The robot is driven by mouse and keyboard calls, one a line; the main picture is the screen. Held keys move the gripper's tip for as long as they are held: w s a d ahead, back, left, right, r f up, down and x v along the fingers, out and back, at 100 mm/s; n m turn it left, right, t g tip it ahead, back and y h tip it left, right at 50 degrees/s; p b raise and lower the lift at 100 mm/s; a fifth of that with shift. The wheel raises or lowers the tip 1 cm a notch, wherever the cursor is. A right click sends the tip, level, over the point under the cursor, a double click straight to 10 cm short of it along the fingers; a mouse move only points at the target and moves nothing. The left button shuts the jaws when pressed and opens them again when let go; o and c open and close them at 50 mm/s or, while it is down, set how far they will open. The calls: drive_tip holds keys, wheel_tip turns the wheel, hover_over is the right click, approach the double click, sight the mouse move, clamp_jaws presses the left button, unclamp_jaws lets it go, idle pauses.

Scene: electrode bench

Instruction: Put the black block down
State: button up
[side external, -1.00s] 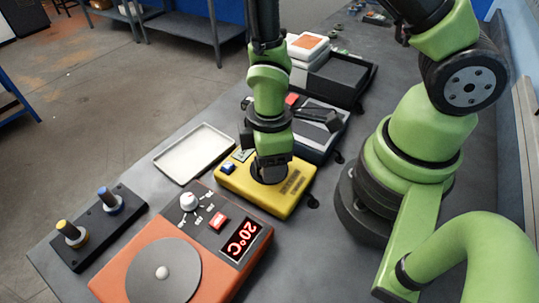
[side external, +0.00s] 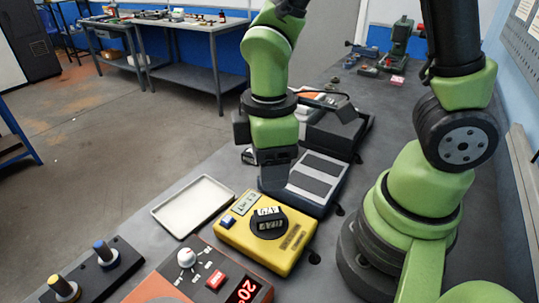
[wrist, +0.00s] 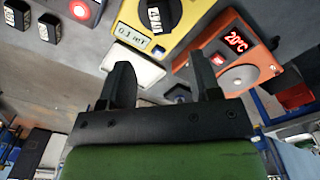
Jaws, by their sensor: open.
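A small black block (side external: 268,225) with white markings sits on the round dark pan of the yellow scale (side external: 287,255). In the wrist view the block (wrist: 155,14) is at the top, beyond my fingers, on the yellow scale (wrist: 130,37). My gripper (side external: 274,178) is above and behind the block in the side view, apart from it. In the wrist view my gripper (wrist: 160,77) has its two black fingers spread with nothing between them. The fingertips are hard to make out in the side view.
A white tray (side external: 193,205) lies left of the scale. The orange hotplate (wrist: 262,72) with a red 20°C display is in front. A black stand (side external: 88,268) with yellow-capped and blue-capped posts is at front left. A grey device (side external: 318,178) stands behind the scale.

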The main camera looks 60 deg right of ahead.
drive_tip(key=s+d+r+m+t+y, duration=0.1)
drive_tip(key=s+d+r+m+t, duration=0.1)
drive_tip(key=r+m, duration=0.4)
drive_tip(key=s+d+r+m+t+y, duration=0.1)
drive_tip(key=s+r+m+t, duration=0.3)
drive_tip(key=r+m, duration=0.3)
wheel_tip(320, 180, up, 3)
drive_tip(key=shift+d+f+t, duration=0.2)
drive_tip(key=shift+d+t, duration=0.15)
drive_tip(key=shift+t, duration=0.25)
idle(3.1)
